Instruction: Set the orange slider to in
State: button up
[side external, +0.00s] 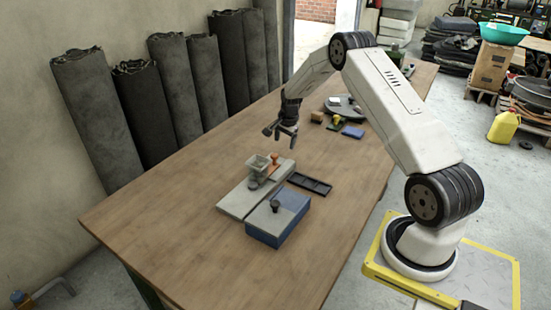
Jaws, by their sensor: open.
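The orange slider (275,160) is a small upright orange piece at the back right of a light grey board (238,203) on the wooden table. A small grey open-topped box (257,164) stands just left of it on the same board. The slider's lower part and track are too small to make out, so I cannot tell its setting. My gripper (281,138) hangs above the table, behind and slightly right of the slider. It points down, is open and empty, and is apart from the slider.
A blue box (268,234) with a dark knob (275,206) stands in front of the board. A black tray (309,184) lies to the right. Small blocks and a grey disc (345,106) lie farther back. Dark rolls (95,110) lean on the wall. The table's front left is clear.

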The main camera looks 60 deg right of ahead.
aim_at(275, 155)
jog(key=m+y, duration=0.1)
jog(key=m, duration=0.1)
jog(key=d+m+t+y, duration=0.1)
jog(key=m, duration=0.2)
jog(key=w+r+m+y, duration=0.1)
jog(key=m, duration=0.2)
jog(key=shift+d+y, duration=0.25)
jog(key=shift+y, duration=0.15)
jog(key=shift+x, duration=3.85)
jog(key=shift+w, duration=0.15)
grip_shut()
jog(key=shift+r, duration=0.1)
